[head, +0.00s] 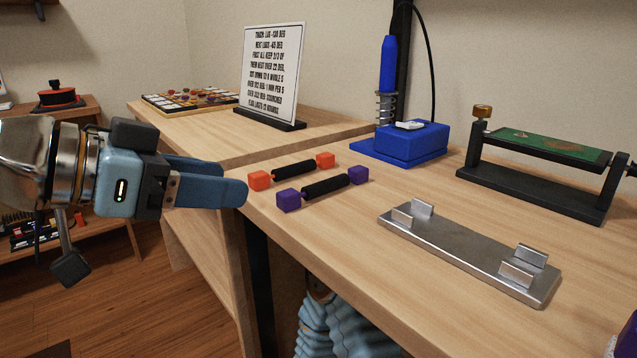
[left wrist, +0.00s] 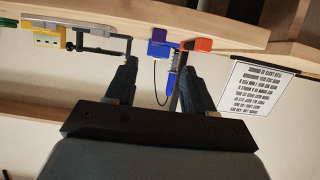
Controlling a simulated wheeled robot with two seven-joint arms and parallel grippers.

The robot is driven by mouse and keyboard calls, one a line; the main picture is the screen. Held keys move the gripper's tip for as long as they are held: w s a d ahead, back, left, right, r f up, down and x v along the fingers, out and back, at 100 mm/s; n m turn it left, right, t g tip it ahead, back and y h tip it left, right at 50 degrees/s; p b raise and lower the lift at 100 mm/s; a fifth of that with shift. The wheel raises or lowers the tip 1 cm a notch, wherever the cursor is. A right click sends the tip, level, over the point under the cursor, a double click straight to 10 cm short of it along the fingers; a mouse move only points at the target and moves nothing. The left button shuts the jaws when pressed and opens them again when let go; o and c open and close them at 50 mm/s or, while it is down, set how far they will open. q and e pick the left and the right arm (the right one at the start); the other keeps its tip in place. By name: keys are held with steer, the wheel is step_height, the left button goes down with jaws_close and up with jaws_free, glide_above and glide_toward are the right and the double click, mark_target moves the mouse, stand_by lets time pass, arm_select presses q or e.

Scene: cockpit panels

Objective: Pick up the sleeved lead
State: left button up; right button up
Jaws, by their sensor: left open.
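Two leads with black sleeves lie side by side on the wooden bench. One has orange block ends, and its sleeve (head: 294,170) is the farther one. The other has purple block ends, and its sleeve (head: 326,187) is nearer. My left gripper (head: 236,183) is open and empty, left of both leads at the bench's left edge, its fingers pointing right toward them. In the left wrist view an orange block end (left wrist: 203,44) shows beyond the fingertips (left wrist: 157,68); the rest of that lead is hard to make out. My right gripper is not in view.
A metal cradle (head: 458,247) with upright clips lies at the front right. A blue soldering stand (head: 403,145) and a black holder with a green board (head: 545,147) stand behind. A printed sign (head: 270,72) stands at the back left. Bare wood surrounds the leads.

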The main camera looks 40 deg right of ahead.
mark_target(283, 194)
arm_select(q)
steer(key=x, duration=0.9)
steer(key=shift+s+a+f, duration=0.1)
steer(key=shift+s+f, duration=0.1)
steer(key=shift+f, duration=0.05)
jaws_close()
